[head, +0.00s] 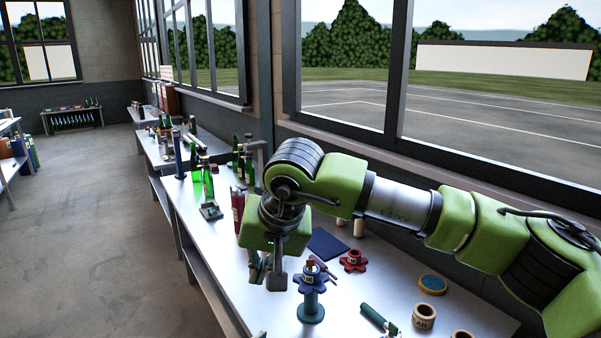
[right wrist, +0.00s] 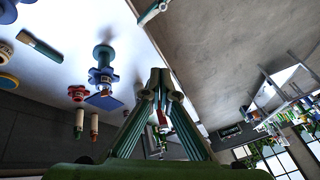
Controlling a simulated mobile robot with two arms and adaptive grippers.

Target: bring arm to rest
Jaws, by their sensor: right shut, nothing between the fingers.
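My right arm reaches in from the right in the head view, its green links bent over the workbench (head: 237,290). My right gripper (head: 264,276) points down above the bench, left of the teal stand with a blue star-shaped knob (head: 311,282). In the right wrist view its fingers (right wrist: 160,80) meet at the tips, shut with nothing held. That view also shows the blue knob and its stand (right wrist: 102,72), apart from the fingers. My left gripper is in neither view.
A red knob (head: 353,261), dark blue pad (head: 326,244), tape roll (head: 433,285), labelled ring (head: 423,317) and green-handled tool (head: 376,317) lie on the bench. Green bottles (head: 208,180) and a red bottle (head: 238,208) stand behind the gripper. The floor at left is clear.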

